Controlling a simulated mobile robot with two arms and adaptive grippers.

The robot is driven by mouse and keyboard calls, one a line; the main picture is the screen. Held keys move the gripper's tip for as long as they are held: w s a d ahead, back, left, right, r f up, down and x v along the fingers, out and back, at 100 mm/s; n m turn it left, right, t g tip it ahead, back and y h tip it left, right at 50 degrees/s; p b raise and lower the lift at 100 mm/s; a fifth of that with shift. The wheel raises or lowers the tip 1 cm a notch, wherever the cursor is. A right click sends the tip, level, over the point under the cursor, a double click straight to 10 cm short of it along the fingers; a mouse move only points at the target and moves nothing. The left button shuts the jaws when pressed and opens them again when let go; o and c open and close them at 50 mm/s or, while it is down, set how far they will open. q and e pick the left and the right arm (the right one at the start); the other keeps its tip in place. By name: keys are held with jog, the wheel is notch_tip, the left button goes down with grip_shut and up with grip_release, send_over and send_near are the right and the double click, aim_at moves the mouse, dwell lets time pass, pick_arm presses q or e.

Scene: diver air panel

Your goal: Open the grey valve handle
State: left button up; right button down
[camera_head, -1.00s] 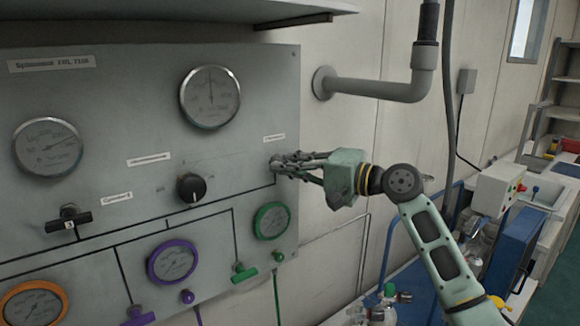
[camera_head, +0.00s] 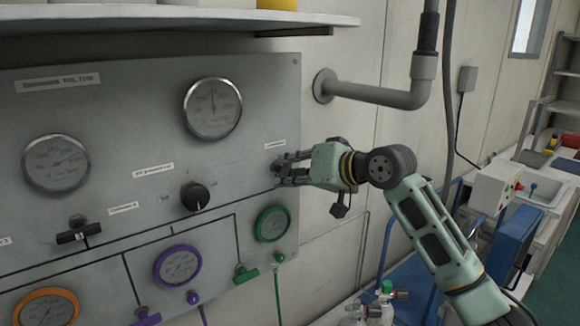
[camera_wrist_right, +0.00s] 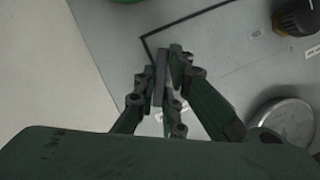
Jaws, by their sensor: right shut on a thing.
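The grey valve handle (camera_wrist_right: 160,80) shows in the right wrist view as a narrow grey bar between my fingers. My right gripper (camera_head: 280,170) is at the upper right part of the grey panel (camera_head: 130,120), near its right edge. Its fingers are shut on the handle, and they hide most of it in the head view. The right gripper also shows in the right wrist view (camera_wrist_right: 162,85), with a finger on each side of the bar. My left gripper is not in view.
A black knob (camera_head: 195,196) and a large gauge (camera_head: 212,108) are left of my right gripper. A green-rimmed gauge (camera_head: 272,224) is below it. A grey pipe (camera_head: 375,94) juts from the wall at upper right, and a shelf (camera_head: 180,30) overhangs the panel.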

jog(key=shift+a+n+t+h+p, duration=0.1)
jog(key=shift+n+t+h+p, duration=0.3)
jog(key=shift+n+h+p, duration=0.65)
jog(key=shift+n+b, duration=0.3)
jog(key=shift+n, duration=0.05)
jog(key=c, duration=1.8)
grip_release()
jog(key=shift+c, duration=0.2)
